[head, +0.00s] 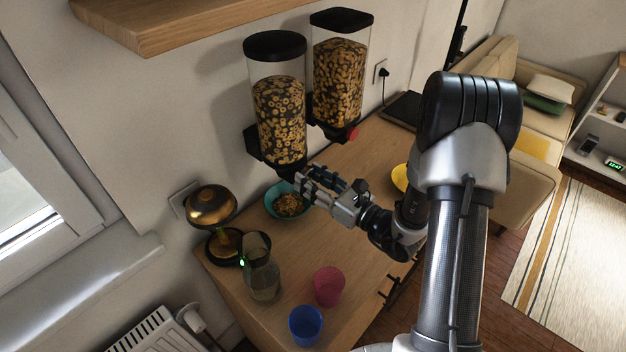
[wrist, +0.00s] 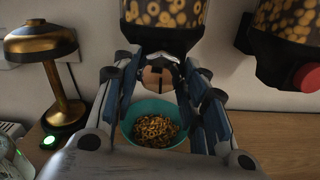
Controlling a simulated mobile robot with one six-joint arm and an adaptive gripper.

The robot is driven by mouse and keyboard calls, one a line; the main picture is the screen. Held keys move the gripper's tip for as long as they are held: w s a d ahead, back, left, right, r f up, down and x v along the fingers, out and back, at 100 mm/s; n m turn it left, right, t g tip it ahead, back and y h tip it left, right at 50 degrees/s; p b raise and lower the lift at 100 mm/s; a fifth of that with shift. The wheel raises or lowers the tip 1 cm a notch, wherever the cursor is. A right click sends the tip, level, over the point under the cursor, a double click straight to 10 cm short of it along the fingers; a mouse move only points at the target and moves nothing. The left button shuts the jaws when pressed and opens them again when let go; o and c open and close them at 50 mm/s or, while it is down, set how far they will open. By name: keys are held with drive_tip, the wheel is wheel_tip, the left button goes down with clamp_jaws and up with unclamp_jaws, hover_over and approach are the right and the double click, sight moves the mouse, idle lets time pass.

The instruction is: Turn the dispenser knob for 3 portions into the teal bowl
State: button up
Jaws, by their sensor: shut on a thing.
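Two clear dispensers of ring cereal with black lids hang on the wall. My gripper (head: 308,184) is at the outlet of the left dispenser (head: 280,115). In the wrist view its fingers (wrist: 164,84) are shut on the dispenser knob (wrist: 157,78), whose pale face shows between them. The teal bowl (head: 272,208) stands on the counter under this outlet and holds a heap of cereal rings (wrist: 156,129). The right dispenser (head: 338,80) has a red knob (head: 352,134), which nothing touches. My gripper hides part of the bowl in the head view.
A brass lamp (head: 211,207), a glass carafe (head: 263,275), a pink cup (head: 329,286) and a blue cup (head: 305,325) stand on the counter's near left part. A yellow dish (head: 400,178) lies behind my arm. A wooden shelf (head: 180,22) juts out above.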

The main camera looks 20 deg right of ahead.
drive_tip(key=shift+m, duration=0.3)
drive_tip(key=m+p, duration=0.4)
drive_tip(key=m, duration=0.2)
drive_tip(key=m+p, duration=0.4)
drive_tip(key=m, duration=0.2)
drive_tip(key=m+p, duration=0.4)
drive_tip(key=m, duration=0.2)
drive_tip(key=shift+s+a+r+p, duration=0.1)
drive_tip(key=shift+a+r+p, duration=0.05)
drive_tip(key=shift+r+p, duration=0.15)
drive_tip(key=shift+m, duration=0.4)
drive_tip(key=o, duration=1.1)
drive_tip(key=shift+c, duration=0.2)
